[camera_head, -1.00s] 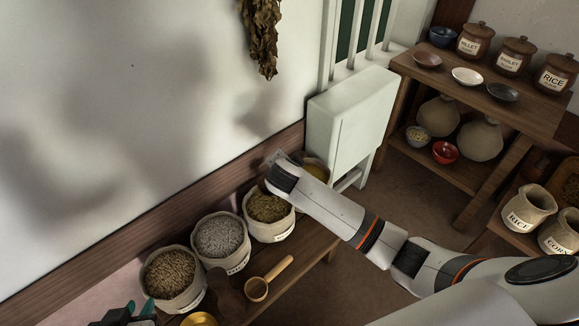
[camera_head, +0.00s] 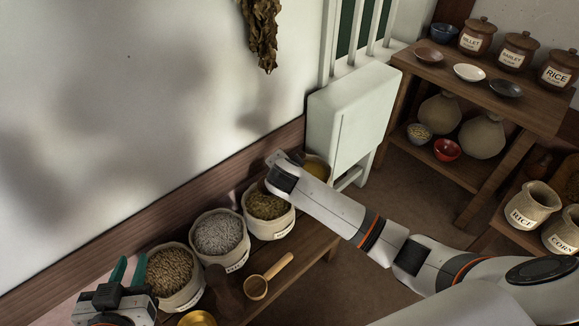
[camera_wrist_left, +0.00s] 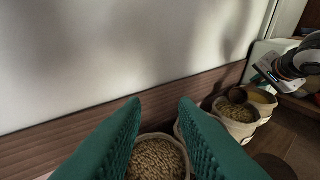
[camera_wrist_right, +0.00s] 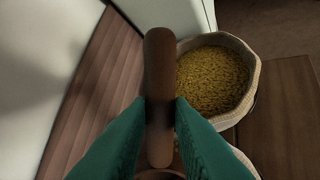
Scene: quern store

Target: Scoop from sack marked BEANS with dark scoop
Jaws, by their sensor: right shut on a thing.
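My right gripper (camera_wrist_right: 160,112) is shut on the handle of a dark brown scoop (camera_wrist_right: 159,62). The scoop's dark bowl (camera_wrist_left: 238,96) shows in the left wrist view at the third sack from the left (camera_head: 267,205); whether it touches the grain is unclear. In the head view my right arm hides the scoop. My left gripper (camera_head: 129,272) is open and empty near the leftmost sack, of brown grains (camera_head: 170,270). A sack of grey grains (camera_head: 219,234) stands between these two. A sack of yellow grains (camera_wrist_right: 212,80) is beyond. The sack labels are too small to read.
A light wooden scoop (camera_head: 271,276) and a dark brown object (camera_head: 222,288) lie on the bench (camera_head: 312,252) in front of the sacks. A brass-coloured bowl (camera_head: 197,319) is at the near edge. The wall is close behind, and a white cabinet (camera_head: 348,118) stands at the far end.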

